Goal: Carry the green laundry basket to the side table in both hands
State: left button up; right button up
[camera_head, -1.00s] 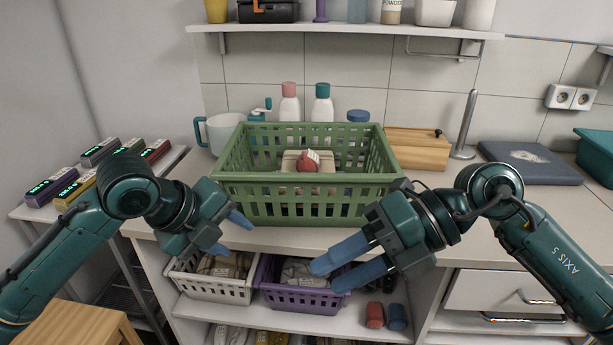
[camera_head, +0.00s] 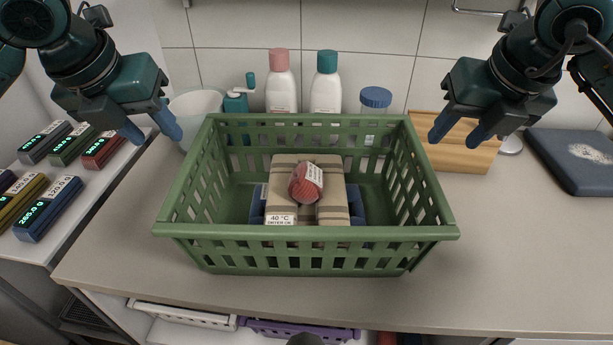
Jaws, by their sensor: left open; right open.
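The green laundry basket (camera_head: 306,234) stands upright on the grey counter. Inside it lie a striped folded cloth (camera_head: 330,200) with a "40 °C" tag, a red rolled item (camera_head: 303,185) with a white label on top, and something blue underneath. My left gripper (camera_head: 155,131) is open and empty, above and outside the basket's left side near its back corner. My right gripper (camera_head: 456,137) is open and empty, above and outside the basket's right side near its back corner. Neither gripper appears to touch the basket. I cannot tell which surface is the side table.
A wooden block (camera_head: 470,150) and dark board (camera_head: 575,165) are right. A left shelf (camera_head: 40,245) holds several labelled blocks. The counter front (camera_head: 330,300) is clear.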

aim_at(185, 165)
pick_arm(q)
jog(key=x, duration=1.3)
jog(key=shift+s, duration=0.15)
pick_arm(e)
jog(key=x, duration=1.3)
jog(key=shift+s, duration=0.15)
pick_arm(q)
grip_shut()
pick_arm(e)
grip_shut()
pick_arm(q)
jog(key=shift+r, duration=0.15)
pick_arm(e)
jog(key=shift+r, duration=0.15)
